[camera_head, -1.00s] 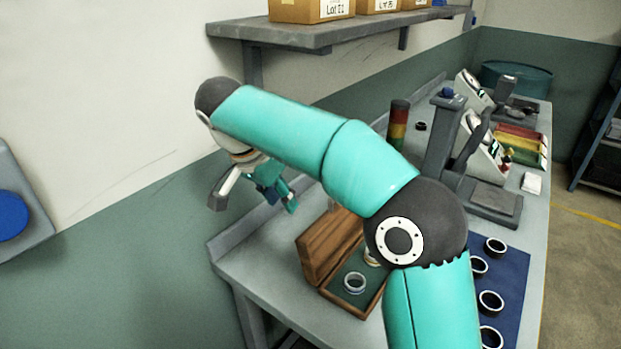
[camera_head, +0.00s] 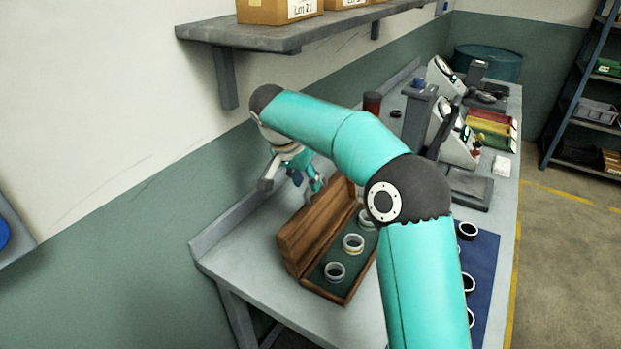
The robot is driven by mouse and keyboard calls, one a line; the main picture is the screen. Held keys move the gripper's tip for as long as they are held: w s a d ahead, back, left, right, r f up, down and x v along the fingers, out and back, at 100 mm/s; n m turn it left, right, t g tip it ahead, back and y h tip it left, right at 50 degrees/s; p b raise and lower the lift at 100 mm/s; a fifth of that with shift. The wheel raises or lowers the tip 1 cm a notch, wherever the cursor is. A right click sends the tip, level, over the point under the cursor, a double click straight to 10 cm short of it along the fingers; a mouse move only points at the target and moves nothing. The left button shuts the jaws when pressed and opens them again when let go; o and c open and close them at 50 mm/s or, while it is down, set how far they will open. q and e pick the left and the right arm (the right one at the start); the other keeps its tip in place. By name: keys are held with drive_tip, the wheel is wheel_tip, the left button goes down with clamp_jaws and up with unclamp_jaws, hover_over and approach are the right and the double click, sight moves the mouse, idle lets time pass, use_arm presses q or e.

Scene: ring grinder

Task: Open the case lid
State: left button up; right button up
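The wooden case (camera_head: 347,292) sits on the bench with its lid (camera_head: 312,232) raised along its left long side. Its green-lined inside shows, with rings (camera_head: 335,271) standing in it; my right arm hides its far end. My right gripper (camera_head: 309,184) hangs just beyond the lid's upper edge, behind and left of the case. Its fingers are small and partly overlapped, so whether they are apart or touching the lid is unclear. My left gripper is out of view.
A blue mat (camera_head: 483,262) with dark rings lies right of the case. Grinding machines (camera_head: 447,130) and coloured bins (camera_head: 492,130) stand farther along the bench. A wall shelf (camera_head: 275,35) with boxes hangs above. The bench's near left corner is clear.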

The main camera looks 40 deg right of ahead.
drive_tip(key=shift+d+f, duration=0.1)
drive_tip(key=shift+f, duration=0.2)
clamp_jaws()
